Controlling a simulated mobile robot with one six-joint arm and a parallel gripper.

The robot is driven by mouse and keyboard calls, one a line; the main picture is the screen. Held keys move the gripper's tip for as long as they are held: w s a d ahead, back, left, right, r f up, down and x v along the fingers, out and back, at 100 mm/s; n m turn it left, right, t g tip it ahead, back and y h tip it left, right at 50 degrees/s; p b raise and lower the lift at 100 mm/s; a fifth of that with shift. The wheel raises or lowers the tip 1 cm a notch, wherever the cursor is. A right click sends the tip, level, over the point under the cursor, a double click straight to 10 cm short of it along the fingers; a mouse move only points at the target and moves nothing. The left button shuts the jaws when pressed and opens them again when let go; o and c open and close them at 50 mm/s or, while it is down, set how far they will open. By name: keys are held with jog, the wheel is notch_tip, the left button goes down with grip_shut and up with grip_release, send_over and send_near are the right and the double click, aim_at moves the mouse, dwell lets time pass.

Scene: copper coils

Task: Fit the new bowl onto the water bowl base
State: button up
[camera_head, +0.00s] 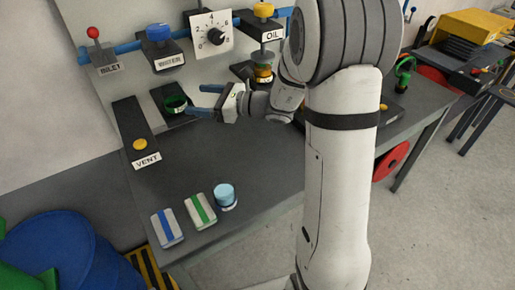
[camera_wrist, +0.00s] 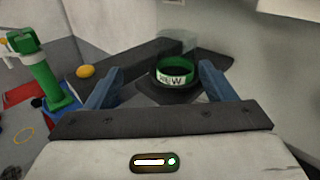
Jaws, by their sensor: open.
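The new bowl (camera_head: 175,104) has a green ring and stands on a dark plate on the bench, near the back panel. In the wrist view the new bowl (camera_wrist: 175,76) shows a clear body and a partly readable label, "NEW". The water bowl base (camera_head: 163,53) is a dark block with a blue knob on the panel, up and left of the new bowl. No bowl can be made out under it. My gripper (camera_head: 198,101) is open and empty, with its blue fingers pointing at the new bowl from the right and apart from it.
The VENT block with a yellow button (camera_head: 140,144) lies left of the new bowl. The oil unit (camera_head: 263,50) with an amber bowl is close above my wrist. A light-blue cup (camera_head: 225,196) and two striped packs (camera_head: 200,211) lie at the front. The mid-bench is clear.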

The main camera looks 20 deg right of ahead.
jog(key=s+f+n+g+h, duration=0.2)
jog(key=s+n+g+h, duration=0.5)
jog(key=s+n, duration=0.9)
jog(key=s+d+n+t+h, duration=0.1)
jog(key=s+d+n+h, duration=0.6)
jog(key=s+d, duration=0.4)
jog(key=shift+s+d+f+h, duration=0.2)
jog(key=shift+d+f+h, duration=0.1)
jog(key=shift+f+h, duration=0.15)
